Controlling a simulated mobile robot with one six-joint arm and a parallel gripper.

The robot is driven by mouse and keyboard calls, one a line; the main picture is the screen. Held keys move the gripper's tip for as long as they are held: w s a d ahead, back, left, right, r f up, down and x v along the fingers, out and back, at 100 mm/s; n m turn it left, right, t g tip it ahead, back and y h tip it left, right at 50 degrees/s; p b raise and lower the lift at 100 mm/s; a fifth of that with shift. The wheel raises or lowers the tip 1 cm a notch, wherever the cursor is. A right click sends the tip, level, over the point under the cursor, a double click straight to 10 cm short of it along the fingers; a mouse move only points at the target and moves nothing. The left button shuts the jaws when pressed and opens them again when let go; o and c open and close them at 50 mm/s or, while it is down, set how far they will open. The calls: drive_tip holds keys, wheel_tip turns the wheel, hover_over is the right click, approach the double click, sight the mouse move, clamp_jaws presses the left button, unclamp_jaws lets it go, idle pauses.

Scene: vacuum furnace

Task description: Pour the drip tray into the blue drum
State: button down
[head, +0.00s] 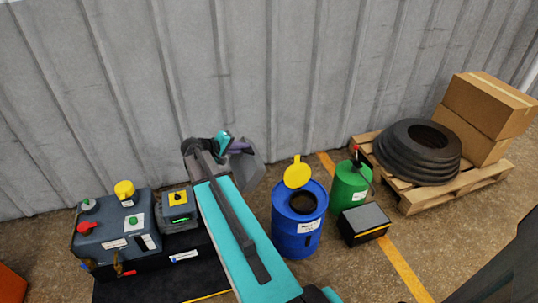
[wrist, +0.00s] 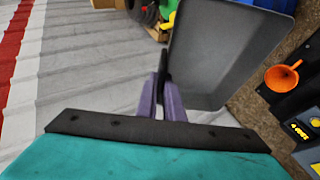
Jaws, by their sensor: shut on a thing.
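The drip tray (head: 251,170) is a dark grey, shallow pan. In the head view it hangs tilted from my gripper (head: 238,147), up and left of the blue drum, apart from it. In the wrist view the purple fingers of my gripper (wrist: 164,90) are shut at the near left edge of the tray (wrist: 225,50), whose grey inner face shows. I cannot make out any liquid in it. The blue drum (head: 290,238) stands upright on the floor, with a dark round opening on top and a yellow lid (head: 297,173) standing up at its back edge.
A green can (head: 349,190) and a dark box (head: 364,223) stand right of the drum. A pallet (head: 404,189) holds tyres (head: 418,150) and cartons (head: 489,105). A control unit (head: 118,232) is at left. The wrist view shows an orange funnel (wrist: 280,77). A corrugated wall is behind.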

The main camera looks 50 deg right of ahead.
drive_tip(key=w+a+r+n+t+y+b, duration=0.1)
drive_tip(key=w+a+r+n+t, duration=0.3)
drive_tip(key=a, duration=0.4)
drive_tip(key=w+a+r+n+t+y+b, duration=0.1)
drive_tip(key=w+a+r+n+t+y, duration=0.15)
drive_tip(key=w+a, duration=0.45)
drive_tip(key=w+a+r+n+t+y+b, duration=0.1)
drive_tip(key=w+a+r+n+t, duration=0.1)
drive_tip(key=w+a+n+t, duration=0.45)
drive_tip(key=w+a+r+n+y+b, duration=0.1)
drive_tip(key=a+r+n+y, duration=0.2)
drive_tip(key=a, duration=1)
drive_tip(key=w+a+r+n+y+b, duration=0.1)
drive_tip(key=a+r+n+y, duration=0.2)
drive_tip(key=a+r, duration=0.5)
drive_tip(key=a+y, duration=0.1)
drive_tip(key=a, duration=0.3)
drive_tip(key=shift+a+r+y, duration=0.25)
drive_tip(key=shift+a+y, duration=0.1)
drive_tip(key=shift+d, duration=0.1)
